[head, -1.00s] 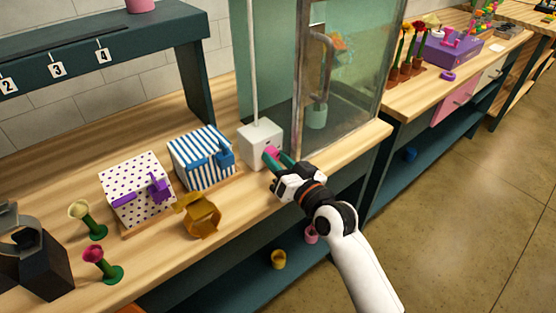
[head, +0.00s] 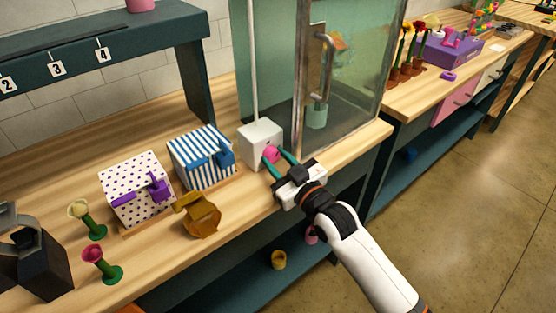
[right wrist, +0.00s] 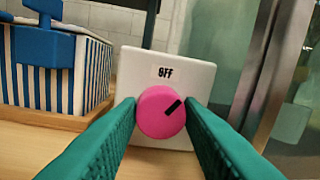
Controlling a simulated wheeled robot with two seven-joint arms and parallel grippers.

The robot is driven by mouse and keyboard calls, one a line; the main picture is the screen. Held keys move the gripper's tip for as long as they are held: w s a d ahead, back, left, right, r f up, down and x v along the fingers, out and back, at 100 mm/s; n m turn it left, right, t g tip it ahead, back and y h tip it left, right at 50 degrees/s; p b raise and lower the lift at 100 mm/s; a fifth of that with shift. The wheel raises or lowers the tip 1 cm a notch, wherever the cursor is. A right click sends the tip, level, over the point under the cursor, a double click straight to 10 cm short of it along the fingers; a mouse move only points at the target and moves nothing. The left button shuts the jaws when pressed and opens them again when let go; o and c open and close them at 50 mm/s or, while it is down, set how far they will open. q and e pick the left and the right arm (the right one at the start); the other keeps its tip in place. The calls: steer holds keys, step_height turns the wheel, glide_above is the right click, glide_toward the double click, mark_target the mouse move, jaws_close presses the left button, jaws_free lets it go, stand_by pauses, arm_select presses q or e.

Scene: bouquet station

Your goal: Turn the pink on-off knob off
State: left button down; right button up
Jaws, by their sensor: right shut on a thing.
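The pink knob (head: 271,154) is on the front of a white box (head: 262,132) beside the glass cabinet. In the right wrist view the knob (right wrist: 158,115) is round, with a black mark pointing up and to the right. A label reading OFF (right wrist: 165,72) is above it on the white box face. My right gripper (head: 277,160) is shut on the knob, with one green finger at each side of it. The fingers (right wrist: 161,108) also flank the knob in the wrist view. My left gripper is not in view.
A glass cabinet (head: 345,80) with a metal handle stands just right of the white box. A blue-striped box (head: 200,160) and a purple-dotted box (head: 135,188) stand to its left. A gold container (head: 203,216) and two flowers on green stands are nearer the front edge.

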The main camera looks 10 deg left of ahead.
stand_by(0.3)
steer(key=o, duration=1)
steer(key=shift+d, duration=0.1)
steer(key=b+v, duration=0.1)
steer(key=v, duration=1.1)
steer(key=shift+w, duration=0.1)
steer(key=shift+f, duration=0.1)
steer(key=shift+c, duration=0.3)
